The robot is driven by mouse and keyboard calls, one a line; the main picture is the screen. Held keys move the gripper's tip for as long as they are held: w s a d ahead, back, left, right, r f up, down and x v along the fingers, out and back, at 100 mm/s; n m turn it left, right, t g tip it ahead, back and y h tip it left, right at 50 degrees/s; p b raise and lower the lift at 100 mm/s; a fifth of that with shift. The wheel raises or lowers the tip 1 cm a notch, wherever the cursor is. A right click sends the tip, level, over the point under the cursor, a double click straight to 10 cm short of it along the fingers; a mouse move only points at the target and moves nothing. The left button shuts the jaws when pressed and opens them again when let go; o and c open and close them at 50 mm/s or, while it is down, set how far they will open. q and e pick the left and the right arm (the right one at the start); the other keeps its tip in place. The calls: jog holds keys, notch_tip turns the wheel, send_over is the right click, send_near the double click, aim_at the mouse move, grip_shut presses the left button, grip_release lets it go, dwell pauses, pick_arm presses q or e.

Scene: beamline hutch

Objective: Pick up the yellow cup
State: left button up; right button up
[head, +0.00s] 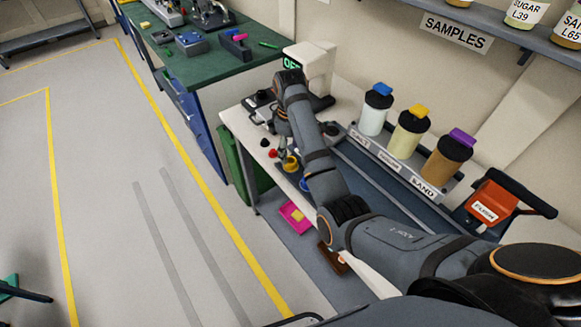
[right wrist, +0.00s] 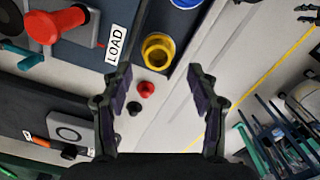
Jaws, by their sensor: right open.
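The yellow cup (head: 290,164) stands on the narrow white bench near its left edge. In the right wrist view the cup (right wrist: 146,51) shows its open top, beyond the fingertips and a little left of the middle between them. My right gripper (right wrist: 168,78) is open, with nothing between its fingers and the cup apart from it. In the head view this gripper is over the bench, partly hidden by its own arm. A dark shape like my left gripper (right wrist: 308,16) shows small at the top right of the right wrist view.
A red knob (right wrist: 57,24) stands by a LOAD label. A small red piece (right wrist: 147,89) and a black one (right wrist: 134,107) sit near the cup. Part of a blue cup (right wrist: 186,3) lies beyond. Lidded jars (head: 410,135) line the rack on the right. Floor left of the bench is clear.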

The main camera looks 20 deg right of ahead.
aim_at(291, 158)
notch_tip(291, 158, down, 3)
jog(key=b, duration=0.2)
jog(key=shift+d+b, duration=0.1)
jog(key=shift+b, duration=0.25)
notch_tip(291, 158, down, 2)
jog(key=shift+w, duration=0.15)
jog(key=shift+r, duration=0.1)
jog(key=shift+c, duration=0.7)
jog(key=c, duration=0.5)
pick_arm(q)
jog(key=s+f, duration=0.2)
jog(key=f, duration=0.1)
jog(key=shift+a, duration=0.2)
pick_arm(e)
grip_shut()
pick_arm(q)
jog(key=shift+r+p, duration=0.15)
jog(key=shift+p, duration=0.25)
pick_arm(e)
jog(key=shift+r, duration=0.1)
